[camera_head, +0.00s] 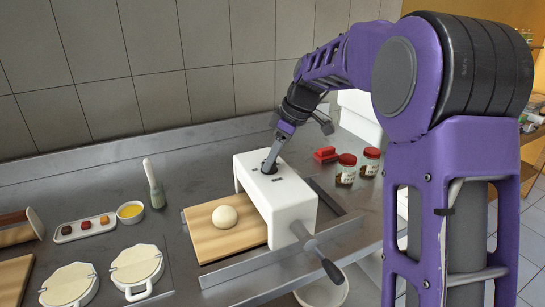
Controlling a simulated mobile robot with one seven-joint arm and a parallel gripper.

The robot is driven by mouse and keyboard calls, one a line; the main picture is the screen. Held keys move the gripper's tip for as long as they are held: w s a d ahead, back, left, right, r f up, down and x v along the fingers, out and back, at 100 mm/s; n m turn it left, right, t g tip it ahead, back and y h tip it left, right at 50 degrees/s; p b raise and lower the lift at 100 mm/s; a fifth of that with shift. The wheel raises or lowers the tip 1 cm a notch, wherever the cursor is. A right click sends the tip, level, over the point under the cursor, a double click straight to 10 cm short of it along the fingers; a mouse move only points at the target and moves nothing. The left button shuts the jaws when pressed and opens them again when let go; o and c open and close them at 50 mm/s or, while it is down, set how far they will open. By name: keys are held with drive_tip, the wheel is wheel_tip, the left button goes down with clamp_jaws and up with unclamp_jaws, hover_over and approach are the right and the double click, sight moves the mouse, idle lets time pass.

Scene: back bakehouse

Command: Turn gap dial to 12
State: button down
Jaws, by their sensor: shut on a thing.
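A white dough sheeter (282,207) stands on the steel counter, with a crank handle (318,252) at its front right. The gap dial is on the sheeter's top, a dark round part (268,169) mostly hidden by my gripper. My gripper (271,163) points down onto it from above and is shut on the dial. The dial's numbers and pointer are too small to read. A ball of pale dough (225,217) rests on a wooden board (206,246) at the sheeter's left side.
Two jars with red lids (345,170) and a red object (325,154) stand right of the sheeter. Left are a brush (153,184), a yellow bowl (130,212), a small tray (84,229) and two round white presses (136,268).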

idle(0.3)
drive_tip(key=shift+c, duration=1.9)
unclamp_jaws()
drive_tip(key=shift+r, duration=0.1)
drive_tip(key=p+v, duration=0.2)
drive_tip(key=v, duration=1.5)
drive_tip(key=shift+r, duration=0.15)
drive_tip(key=shift+w+d, duration=0.1)
